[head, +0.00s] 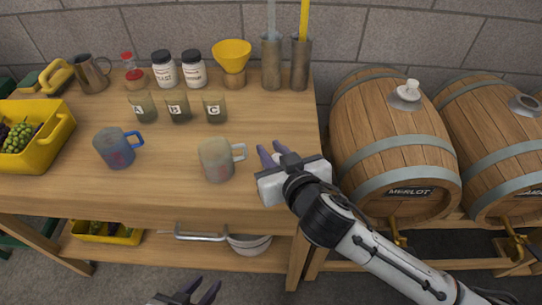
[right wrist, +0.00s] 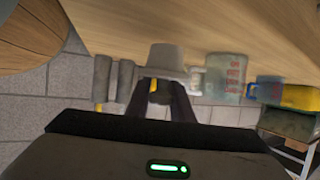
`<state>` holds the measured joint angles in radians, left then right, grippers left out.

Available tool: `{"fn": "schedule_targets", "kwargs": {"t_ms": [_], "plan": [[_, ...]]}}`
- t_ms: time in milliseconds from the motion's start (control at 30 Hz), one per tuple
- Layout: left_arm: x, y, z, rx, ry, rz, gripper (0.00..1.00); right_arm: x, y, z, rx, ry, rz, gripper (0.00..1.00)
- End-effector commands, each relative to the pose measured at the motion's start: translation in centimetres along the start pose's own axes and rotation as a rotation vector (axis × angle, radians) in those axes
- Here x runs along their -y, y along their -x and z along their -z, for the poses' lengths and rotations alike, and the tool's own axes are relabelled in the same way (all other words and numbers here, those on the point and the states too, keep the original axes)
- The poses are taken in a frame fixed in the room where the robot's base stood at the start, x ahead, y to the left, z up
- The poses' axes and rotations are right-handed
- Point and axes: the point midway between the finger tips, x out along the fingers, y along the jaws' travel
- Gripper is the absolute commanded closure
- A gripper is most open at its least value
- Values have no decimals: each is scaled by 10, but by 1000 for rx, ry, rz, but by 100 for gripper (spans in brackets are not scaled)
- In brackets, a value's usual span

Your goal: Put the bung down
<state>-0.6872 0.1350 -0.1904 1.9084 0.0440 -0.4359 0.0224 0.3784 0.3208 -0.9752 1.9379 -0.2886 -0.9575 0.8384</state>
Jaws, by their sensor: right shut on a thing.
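A pale grey bung (right wrist: 167,60) is between the fingers of my right gripper (right wrist: 163,100) in the right wrist view. In the head view my right gripper (head: 276,156) is shut on it over the right front part of the wooden bench (head: 265,120); the bung is mostly hidden there. The bung is close to the bench top; I cannot tell whether it touches. My left gripper (head: 196,290) is open and empty, low in front of the bench.
Jars A, B, C (head: 178,108) and a yellow funnel (head: 232,56) stand behind. The Merlot barrel (head: 385,140) at right has a white bung (head: 408,90) on top.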

Motion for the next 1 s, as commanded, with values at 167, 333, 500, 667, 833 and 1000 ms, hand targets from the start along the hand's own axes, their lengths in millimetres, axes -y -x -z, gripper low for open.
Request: {"fn": "schedule_targets", "kwargs": {"t_ms": [167, 333, 500, 667, 833, 1000], "plan": [[0, -2, -1, -1, 0, 0, 69, 0, -7, -19, 1, 0, 0, 100], [0, -2, -1, -1, 0, 0, 69, 0, -7, -18, 0, -1, 0, 100], [0, -3, -2, -2, 0, 0, 69, 0, -8, -21, 1, -1, 0, 76], [0, -3, -2, -2, -1, 0, 69, 0, -8, -20, 1, 0, 0, 61], [0, -3, -2, -2, -1, 0, 69, 0, -8, -20, 1, 0, 0, 61], [0, -1, 0, -2, -1, 0, 69, 0, -2, -18, 1, -1, 1, 61]]}}
